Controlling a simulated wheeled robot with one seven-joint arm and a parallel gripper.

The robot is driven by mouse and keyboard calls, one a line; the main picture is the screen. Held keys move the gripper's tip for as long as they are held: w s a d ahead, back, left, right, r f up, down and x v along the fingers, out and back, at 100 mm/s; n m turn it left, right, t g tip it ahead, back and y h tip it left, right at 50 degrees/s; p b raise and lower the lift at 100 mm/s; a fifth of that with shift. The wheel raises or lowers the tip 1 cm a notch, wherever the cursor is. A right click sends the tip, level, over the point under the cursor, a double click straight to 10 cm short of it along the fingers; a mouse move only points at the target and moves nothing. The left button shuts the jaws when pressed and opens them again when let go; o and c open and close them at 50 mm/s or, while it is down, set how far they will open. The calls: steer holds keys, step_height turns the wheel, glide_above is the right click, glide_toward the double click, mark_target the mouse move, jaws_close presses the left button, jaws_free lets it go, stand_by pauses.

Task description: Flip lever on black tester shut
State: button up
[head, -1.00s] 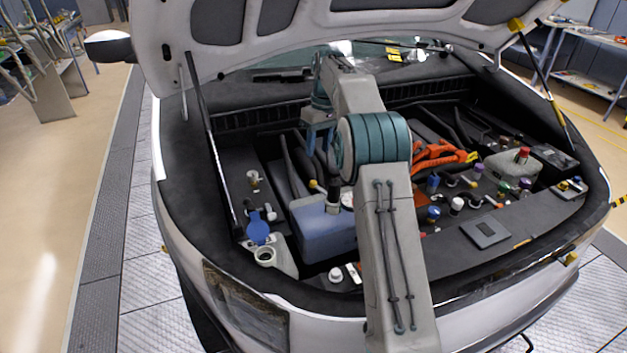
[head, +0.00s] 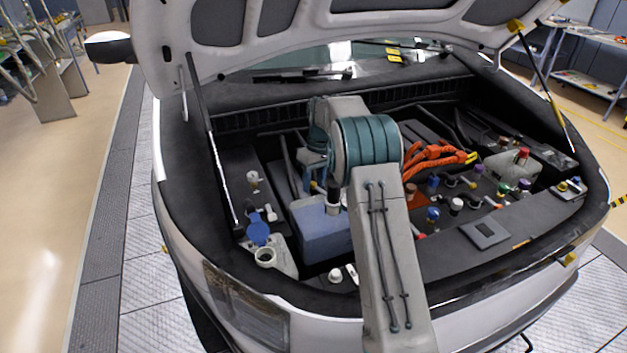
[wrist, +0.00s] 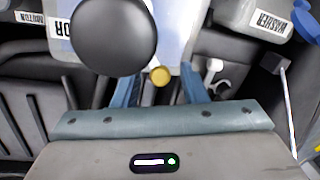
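The black tester (head: 333,197) stands upright on the blue-grey tank (head: 322,232) in the engine bay. In the wrist view its round black top (wrist: 113,36) is close, at the upper left. A yellow knob (wrist: 160,76), apparently the lever's end, shows just right of the black top. My gripper (wrist: 158,82) is open, with its two blue fingers on either side of the knob and a gap to each. Whether a finger touches the lever is not clear. The lever's shaft is mostly hidden. In the head view my arm covers part of the tank's right side.
A pale washer reservoir (head: 283,258) with a blue cap (head: 257,232) stands left of the tank; it shows at the upper right in the wrist view (wrist: 250,14). Orange cables (head: 435,157) and several coloured caps lie right of my arm. The raised hood (head: 300,50) hangs above.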

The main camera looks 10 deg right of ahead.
jaws_close()
steer(key=shift+a+p, duration=0.1)
steer(key=shift+p, duration=0.5)
steer(key=shift+w+a+g+h+p, duration=0.15)
steer(key=shift+g+h+p, duration=0.35)
steer(key=shift+p, duration=0.65)
steer(key=shift+w+a+f+g+h+p, duration=0.15)
steer(key=shift+f+g+h+p, duration=0.45)
steer(key=shift+p, duration=0.6)
steer(key=shift+f+g+h+p, duration=0.3)
steer(key=shift+g+h+p, duration=0.1)
steer(key=shift+h+p, duration=0.2)
